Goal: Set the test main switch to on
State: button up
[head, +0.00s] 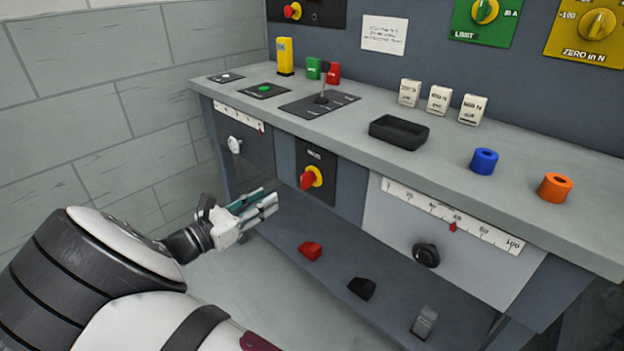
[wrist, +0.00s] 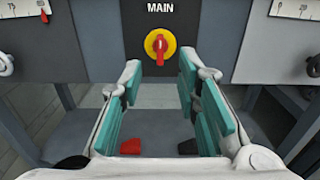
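The main switch is a red handle on a round yellow plate (wrist: 161,45), on a dark panel marked MAIN. In the wrist view its red handle stands about upright. The same switch (head: 312,178) shows in the head view on the front of the bench, below the top. My gripper (head: 262,203) is left of the switch in the head view. In the wrist view my gripper (wrist: 159,82) is open, its teal pads apart with nothing between them. The switch lies ahead, just above the gap between the fingertips, and is not touched.
Another red and yellow switch (head: 292,11) is on the back panel. A white knob (head: 234,145) and a black knob (head: 427,255) flank the main switch. A red block (head: 310,251) and a black block (head: 361,288) lie on the lower shelf (head: 345,265). The bench top (head: 260,105) overhangs.

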aim_at(301, 177)
jog(key=b+x, duration=0.3)
jog(key=x, duration=1)
jog(key=shift+w+d+b, duration=0.2)
jog(key=shift+w+b, duration=0.05)
jog(key=shift+b, duration=0.1)
jog(key=shift+c, duration=0.6)
grip_shut()
